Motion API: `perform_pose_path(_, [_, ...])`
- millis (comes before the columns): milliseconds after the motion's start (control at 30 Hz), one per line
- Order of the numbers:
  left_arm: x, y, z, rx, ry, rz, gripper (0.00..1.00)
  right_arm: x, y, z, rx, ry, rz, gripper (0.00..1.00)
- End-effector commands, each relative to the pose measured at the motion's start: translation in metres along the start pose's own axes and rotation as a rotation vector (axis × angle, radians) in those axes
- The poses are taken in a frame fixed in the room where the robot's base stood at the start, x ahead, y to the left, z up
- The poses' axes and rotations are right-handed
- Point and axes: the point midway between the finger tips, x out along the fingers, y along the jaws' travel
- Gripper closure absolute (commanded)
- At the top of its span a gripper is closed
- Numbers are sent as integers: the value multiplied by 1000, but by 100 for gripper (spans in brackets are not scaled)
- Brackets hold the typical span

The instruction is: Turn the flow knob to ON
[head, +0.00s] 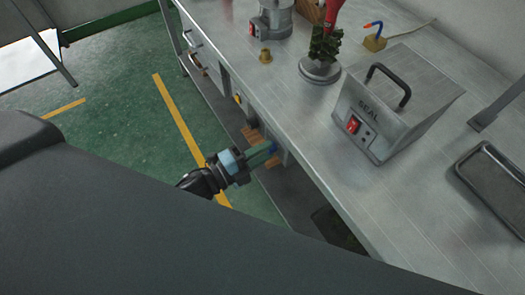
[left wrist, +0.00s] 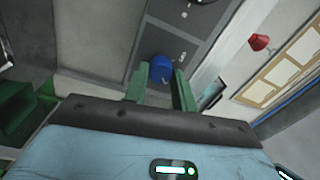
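A round blue knob (left wrist: 160,68), which looks like the flow knob, sits on a grey panel (left wrist: 178,42) in the left wrist view. The markings by the knob are too small to read. My right gripper is not in view.
The metal bench (head: 300,110) carries a box marked SEAL (head: 390,105) with a red switch, a round stand with a small tree (head: 321,70), a brass piece (head: 265,56) and a dark tray (head: 492,178). Open green floor (head: 130,125) lies left of the bench.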

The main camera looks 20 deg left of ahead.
Motion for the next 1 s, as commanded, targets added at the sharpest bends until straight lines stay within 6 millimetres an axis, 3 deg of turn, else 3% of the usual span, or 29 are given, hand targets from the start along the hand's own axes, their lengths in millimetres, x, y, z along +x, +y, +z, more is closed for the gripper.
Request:
perform_pose_path(33, [0, 0, 0, 1, 0, 1, 67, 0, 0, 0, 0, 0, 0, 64])
perform_pose_path(167, [0, 0, 0, 0, 0, 1, 52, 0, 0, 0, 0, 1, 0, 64])
perform_pose_path(467, [-2, 0, 0, -1, 0, 1, 52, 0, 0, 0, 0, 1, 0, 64])
perform_pose_path(1000, [-72, 2, 0, -2, 0, 2, 52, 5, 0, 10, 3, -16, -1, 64])
